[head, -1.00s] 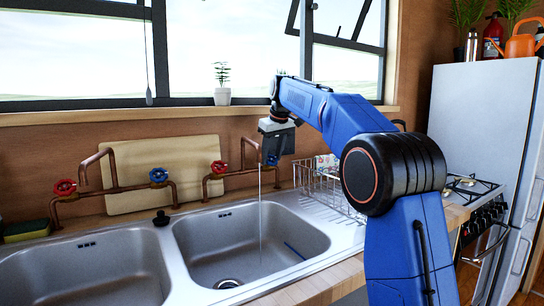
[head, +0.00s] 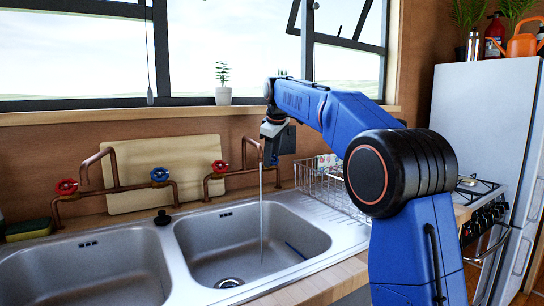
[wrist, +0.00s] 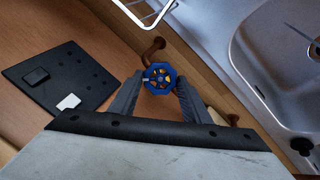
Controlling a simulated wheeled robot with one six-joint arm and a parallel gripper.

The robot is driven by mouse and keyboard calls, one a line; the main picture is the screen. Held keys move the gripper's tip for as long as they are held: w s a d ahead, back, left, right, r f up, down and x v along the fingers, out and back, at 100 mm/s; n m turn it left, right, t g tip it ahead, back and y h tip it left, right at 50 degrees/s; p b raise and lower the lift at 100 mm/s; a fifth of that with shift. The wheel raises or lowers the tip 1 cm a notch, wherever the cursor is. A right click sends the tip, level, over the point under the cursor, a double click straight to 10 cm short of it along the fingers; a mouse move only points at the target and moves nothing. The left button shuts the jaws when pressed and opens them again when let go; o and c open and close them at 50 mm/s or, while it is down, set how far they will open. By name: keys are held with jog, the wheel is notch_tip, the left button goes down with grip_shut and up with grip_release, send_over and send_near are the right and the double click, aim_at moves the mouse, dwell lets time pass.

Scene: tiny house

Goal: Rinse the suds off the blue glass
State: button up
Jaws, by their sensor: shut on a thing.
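My gripper (head: 270,147) is at the right-hand copper tap, with its fingers shut on the blue valve wheel (wrist: 159,79). In the wrist view the wheel sits between the two fingertips. A thin stream of water (head: 261,215) falls from this tap into the right basin (head: 215,262). I cannot make out the blue glass in either view. A thin dark blue streak (head: 296,250) shows on the right basin's inner wall; I cannot tell what it is.
A red valve wheel (head: 220,166) is on the same tap. The left tap has red and blue wheels. A wire dish rack (head: 325,188) stands right of the sink. A cutting board (head: 165,172) leans on the wall behind. The left basin (head: 85,270) looks empty.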

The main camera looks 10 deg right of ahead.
jog(key=o, duration=1)
jog(key=shift+o, duration=0.2)
jog(key=shift+r, duration=0.1)
jog(key=v, duration=1.7)
jog(key=shift+s, duration=0.15)
jog(key=shift+s, duration=0.1)
